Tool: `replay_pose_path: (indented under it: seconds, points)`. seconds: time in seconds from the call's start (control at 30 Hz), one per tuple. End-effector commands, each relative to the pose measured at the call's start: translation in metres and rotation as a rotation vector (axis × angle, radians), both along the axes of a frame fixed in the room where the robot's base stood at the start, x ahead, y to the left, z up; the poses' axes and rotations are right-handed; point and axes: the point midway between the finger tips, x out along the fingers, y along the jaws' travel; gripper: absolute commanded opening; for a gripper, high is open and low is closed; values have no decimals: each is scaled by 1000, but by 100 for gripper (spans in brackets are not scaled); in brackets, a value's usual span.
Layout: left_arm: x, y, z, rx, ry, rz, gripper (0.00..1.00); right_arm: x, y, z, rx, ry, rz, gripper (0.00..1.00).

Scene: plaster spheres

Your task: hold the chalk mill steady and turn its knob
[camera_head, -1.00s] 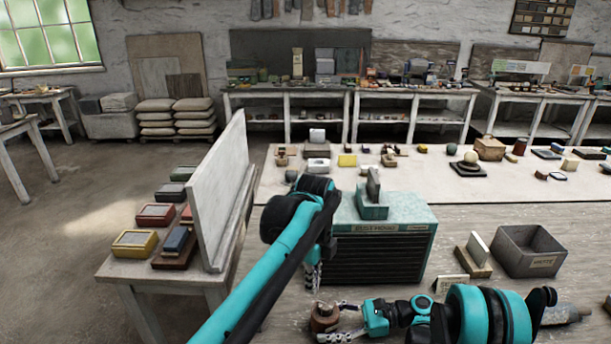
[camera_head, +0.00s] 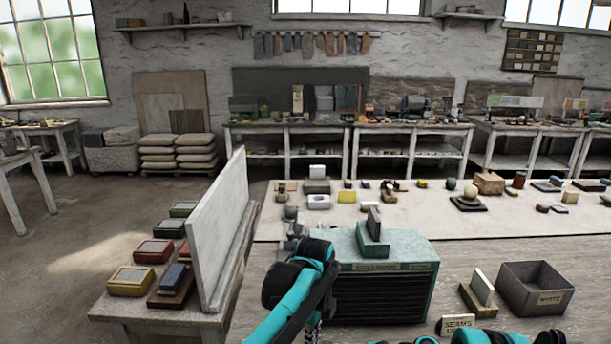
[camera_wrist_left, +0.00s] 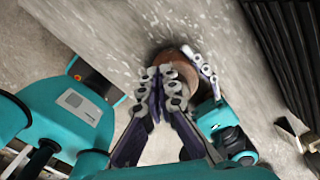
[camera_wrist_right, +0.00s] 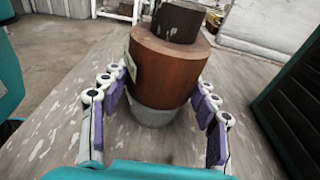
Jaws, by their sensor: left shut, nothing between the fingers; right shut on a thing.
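The chalk mill (camera_wrist_right: 165,70) stands upright in the right wrist view, a reddish-brown wooden cylinder with a pale label, on a grey base (camera_wrist_right: 155,115). Its dark knob (camera_wrist_right: 177,22) is on top, cut off by the frame edge. My right gripper (camera_wrist_right: 160,88) is shut on the mill, fingers on both sides of it. In the left wrist view the mill (camera_wrist_left: 172,55) is partly hidden behind my left gripper (camera_wrist_left: 163,85), which is shut and empty over it. Contact with the knob cannot be told. The mill is below the head view.
A teal cabinet with dark slats (camera_head: 385,290) stands close by the mill. Right of it are a slab in a wooden stand (camera_head: 480,290), a "SEAMS" card (camera_head: 457,325) and a grey bin (camera_head: 535,287). An upright pale board (camera_head: 222,230) stands at left.

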Motion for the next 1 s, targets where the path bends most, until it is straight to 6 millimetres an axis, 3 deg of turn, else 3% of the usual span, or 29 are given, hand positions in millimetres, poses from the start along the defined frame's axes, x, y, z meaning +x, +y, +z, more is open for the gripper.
replay_pose_path:
  seconds: [1.0]
  points:
    - [15, -8, 0, -1, 1, -1, 0, 0, 0, 0, -1, 0, 1, 26]
